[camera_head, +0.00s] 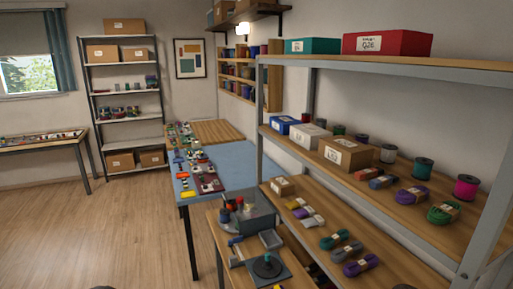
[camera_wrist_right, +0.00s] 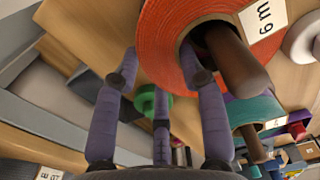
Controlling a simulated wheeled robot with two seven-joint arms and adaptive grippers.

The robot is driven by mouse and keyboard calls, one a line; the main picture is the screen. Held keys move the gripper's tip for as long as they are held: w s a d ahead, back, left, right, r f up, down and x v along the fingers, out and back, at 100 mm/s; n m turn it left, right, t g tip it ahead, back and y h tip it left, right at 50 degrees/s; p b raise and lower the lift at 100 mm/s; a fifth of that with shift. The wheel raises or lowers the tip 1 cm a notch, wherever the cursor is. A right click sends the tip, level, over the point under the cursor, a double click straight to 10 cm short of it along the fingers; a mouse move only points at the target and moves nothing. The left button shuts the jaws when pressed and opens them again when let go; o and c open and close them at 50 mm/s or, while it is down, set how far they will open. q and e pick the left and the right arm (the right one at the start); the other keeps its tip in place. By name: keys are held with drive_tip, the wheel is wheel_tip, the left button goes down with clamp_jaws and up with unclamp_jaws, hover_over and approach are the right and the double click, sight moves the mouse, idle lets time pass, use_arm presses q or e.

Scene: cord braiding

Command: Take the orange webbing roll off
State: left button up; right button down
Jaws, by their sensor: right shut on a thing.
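The roll's upper part is cut off by the frame. I cannot make out the orange roll or either gripper in the head view.
A teal roll (camera_wrist_right: 255,109) on another peg hangs close to the right finger. A green spool (camera_wrist_right: 150,98) shows behind the fingers, and a white spool (camera_wrist_right: 300,42) is at the right. In the head view, shelving (camera_head: 380,180) with boxes and cords fills the right; open floor (camera_head: 90,235) lies left.

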drive_tip(key=shift+r+p, duration=0.4)
drive_tip(key=shift+r, duration=0.2)
drive_tip(key=shift+s, duration=0.1)
idle(0.6)
drive_tip(key=shift+r, duration=0.15)
wheel_tip(320, 180, up, 9)
drive_tip(key=p, duration=0.6)
idle(1.6)
